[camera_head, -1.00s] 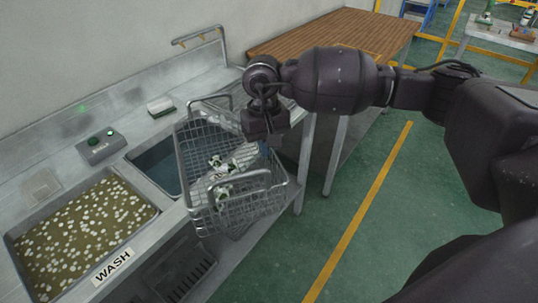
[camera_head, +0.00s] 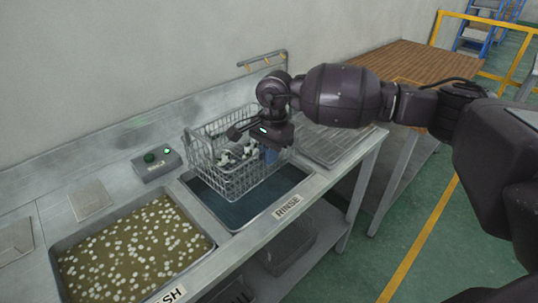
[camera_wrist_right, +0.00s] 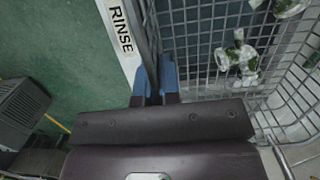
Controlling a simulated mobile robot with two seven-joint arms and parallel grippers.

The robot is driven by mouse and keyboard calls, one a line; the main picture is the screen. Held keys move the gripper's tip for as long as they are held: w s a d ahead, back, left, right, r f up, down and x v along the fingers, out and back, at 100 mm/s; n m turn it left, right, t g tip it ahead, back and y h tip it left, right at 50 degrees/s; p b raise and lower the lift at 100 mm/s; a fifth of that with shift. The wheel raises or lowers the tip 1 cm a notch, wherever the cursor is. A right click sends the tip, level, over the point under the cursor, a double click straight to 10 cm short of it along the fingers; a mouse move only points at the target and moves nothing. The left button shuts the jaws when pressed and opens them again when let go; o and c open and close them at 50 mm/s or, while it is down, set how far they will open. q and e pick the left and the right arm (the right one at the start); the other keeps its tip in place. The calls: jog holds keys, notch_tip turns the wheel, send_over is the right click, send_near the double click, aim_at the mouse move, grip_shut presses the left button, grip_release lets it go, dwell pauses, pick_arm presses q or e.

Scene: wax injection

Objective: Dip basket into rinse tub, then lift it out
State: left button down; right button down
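The wire basket (camera_head: 228,172) holds several small white and dark green parts (camera_head: 236,154). It hangs roughly upright over the rinse tub (camera_head: 240,213), which holds dark blue liquid. I cannot tell whether its bottom touches the liquid. My right gripper (camera_head: 269,155) is at the basket's right side. In the right wrist view, its blue fingers (camera_wrist_right: 160,80) are closed about the basket's mesh wall (camera_wrist_right: 205,45), and the parts (camera_wrist_right: 238,55) lie inside. The RINSE label (camera_head: 288,206) is on the counter's front edge. My left gripper is not in view.
The wash tub (camera_head: 62,240) with many pale bits in murky liquid lies left of the rinse tub. A control box (camera_head: 156,164) with a green button stands behind. A ribbed drainboard (camera_head: 335,143) is to the right. The wall runs close behind the counter.

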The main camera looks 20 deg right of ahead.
aim_at(269, 175)
jog(key=shift+s+m, duration=0.1)
jog(key=shift+m, duration=0.2)
jog(key=shift+f+b, duration=0.35)
jog(key=shift+f, duration=0.5)
jog(key=shift+f+b, duration=0.55)
jog(key=shift+f, duration=1)
jog(key=shift+f+b, duration=0.3)
jog(key=shift+f, duration=0.5)
jog(key=shift+f+b, duration=0.5)
jog(key=shift+f, duration=0.75)
jog(key=shift+f+b, duration=0.7)
jog(key=shift+f, duration=1.35)
jog(key=shift+r, duration=0.1)
